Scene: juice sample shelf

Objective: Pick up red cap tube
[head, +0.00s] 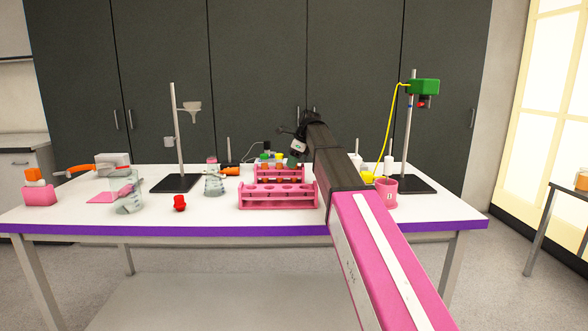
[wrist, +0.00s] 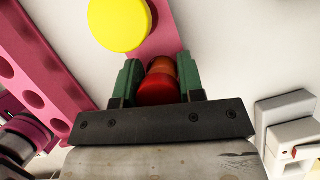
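A red cap (wrist: 158,90) shows in the wrist view between the two green fingers of my gripper (wrist: 161,75). Both fingers press close against its sides, with no clear gap, so my gripper looks shut on the tube's cap. An orange rounded part shows just beyond the red cap. The rest of the tube is hidden. In the head view my gripper (head: 293,160) is over the back of the pink racks, and the held cap cannot be made out there. The front pink rack (head: 278,203) stands near the table's front edge.
A yellow cap (wrist: 119,22) is close to my left finger. A pink rack with empty holes (wrist: 33,99) lies to its left. A beaker (head: 127,195), a red object (head: 180,203), a pink mug (head: 384,194) and two stands share the table. The front left is fairly clear.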

